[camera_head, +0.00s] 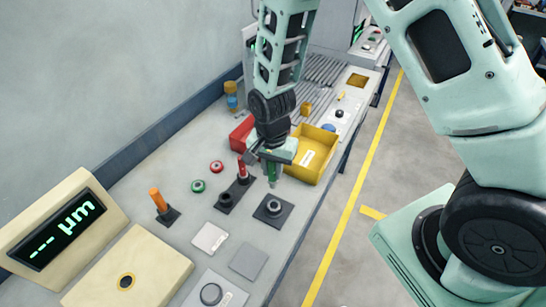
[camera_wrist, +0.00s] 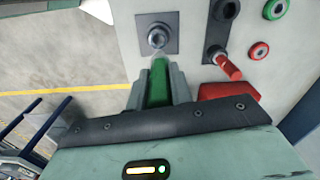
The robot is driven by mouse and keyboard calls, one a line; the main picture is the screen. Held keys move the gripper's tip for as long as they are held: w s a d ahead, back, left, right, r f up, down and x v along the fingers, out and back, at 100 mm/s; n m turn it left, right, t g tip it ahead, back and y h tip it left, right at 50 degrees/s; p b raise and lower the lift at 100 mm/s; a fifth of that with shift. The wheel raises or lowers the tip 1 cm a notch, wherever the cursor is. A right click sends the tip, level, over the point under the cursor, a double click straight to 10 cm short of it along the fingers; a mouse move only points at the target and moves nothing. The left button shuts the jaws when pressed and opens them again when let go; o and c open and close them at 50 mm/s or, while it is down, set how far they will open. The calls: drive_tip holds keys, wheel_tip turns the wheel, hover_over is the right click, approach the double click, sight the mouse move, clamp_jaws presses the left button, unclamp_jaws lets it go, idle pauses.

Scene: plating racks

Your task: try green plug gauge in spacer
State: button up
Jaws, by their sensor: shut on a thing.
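My gripper (camera_head: 272,164) is shut on the green plug gauge (camera_head: 272,173), which hangs below the fingers, roughly upright. In the wrist view the green gauge (camera_wrist: 157,84) sits between the two fingers with its pale tip pointing at a ring-shaped metal part. That part, seemingly the spacer (camera_head: 273,206), sits on a dark square plate (camera_head: 283,219). In the wrist view the spacer (camera_wrist: 157,37) lies just beyond the gauge tip. The tip appears above the spacer and apart from it, though the exact gap is hard to tell.
A red gauge (camera_head: 241,169) stands in a dark holder left of my gripper, beside an empty socket (camera_head: 225,199). Red (camera_head: 217,167) and green (camera_head: 198,186) rings lie further left. A yellow bin (camera_head: 318,171) stands close behind right. An orange gauge (camera_head: 158,199) stands near the display (camera_head: 62,230).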

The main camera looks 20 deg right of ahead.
sight(274, 180)
drive_tip(key=shift+s+d, duration=0.15)
drive_tip(key=shift+d, duration=0.05)
idle(0.3)
drive_tip(key=shift+f+b, duration=3.2)
drive_tip(key=shift+f, duration=1.05)
drive_tip(key=shift+f+b, duration=1.15)
drive_tip(key=shift+f, duration=0.45)
drive_tip(key=shift+r, duration=0.15)
drive_tip(key=shift+r+p, duration=3.05)
drive_tip(key=shift+r, duration=0.65)
drive_tip(key=shift+s, duration=0.1)
